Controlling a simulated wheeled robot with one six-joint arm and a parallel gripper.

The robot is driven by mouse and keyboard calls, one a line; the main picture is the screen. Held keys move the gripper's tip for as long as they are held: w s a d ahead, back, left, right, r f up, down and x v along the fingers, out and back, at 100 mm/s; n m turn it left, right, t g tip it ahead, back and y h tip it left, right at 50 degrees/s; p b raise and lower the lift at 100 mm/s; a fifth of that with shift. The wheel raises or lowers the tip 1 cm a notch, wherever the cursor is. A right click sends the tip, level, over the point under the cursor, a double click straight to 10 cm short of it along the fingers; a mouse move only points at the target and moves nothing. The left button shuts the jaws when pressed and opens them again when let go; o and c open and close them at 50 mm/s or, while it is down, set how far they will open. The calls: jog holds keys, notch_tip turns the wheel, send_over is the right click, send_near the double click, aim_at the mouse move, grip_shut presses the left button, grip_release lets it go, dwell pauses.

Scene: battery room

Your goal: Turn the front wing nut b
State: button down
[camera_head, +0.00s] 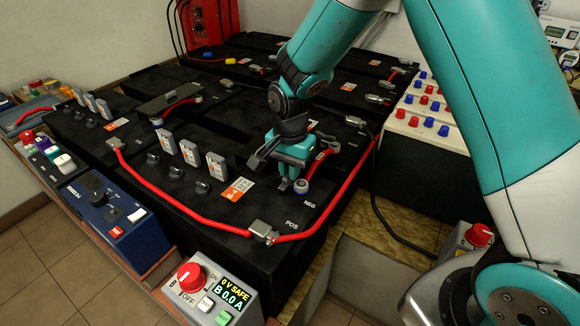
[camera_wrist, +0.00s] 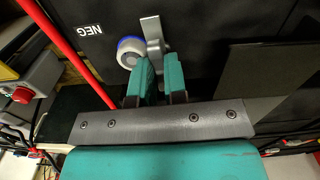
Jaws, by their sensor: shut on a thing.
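A grey metal winged piece, which looks like the front wing nut b (camera_wrist: 152,28), stands beside a pale round post with a blue ring (camera_wrist: 130,52) next to the NEG label. In the head view the post (camera_head: 301,187) is on the front black battery (camera_head: 215,222). My gripper (camera_wrist: 161,66) points down at the battery top. Its two teal fingers are on either side of the grey piece and shut on it. In the head view my gripper (camera_head: 287,176) is just left of the post, and its fingers partly hide the grey piece.
A red cable (camera_head: 190,212) runs along the front battery to a grey clamp (camera_head: 262,231) near POS. Grey upright blocks (camera_head: 190,153) and dark caps stand to the left. A control box (camera_head: 210,292) in front reads "0 V SAFE" and "B 0.0 A". A black cable (camera_head: 385,215) hangs at right.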

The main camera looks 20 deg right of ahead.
jog(key=n+p, duration=0.2)
jog(key=n, duration=0.1)
jog(key=shift+r+n, duration=0.15)
jog(key=shift+n, duration=0.25)
jog(key=n+p, duration=0.2)
jog(key=n, duration=0.2)
jog(key=shift+n, duration=0.3)
jog(key=n+p, duration=0.1)
jog(key=n, duration=0.3)
jog(key=shift+p, duration=0.4)
jog(key=shift+n+p, duration=0.5)
jog(key=shift+n, duration=1.9)
jog(key=c, duration=1.2)
grip_release()
jog(key=shift+o, duration=0.2)
notch_tip(320, 180, up, 17)
jog(key=shift+p, duration=0.3)
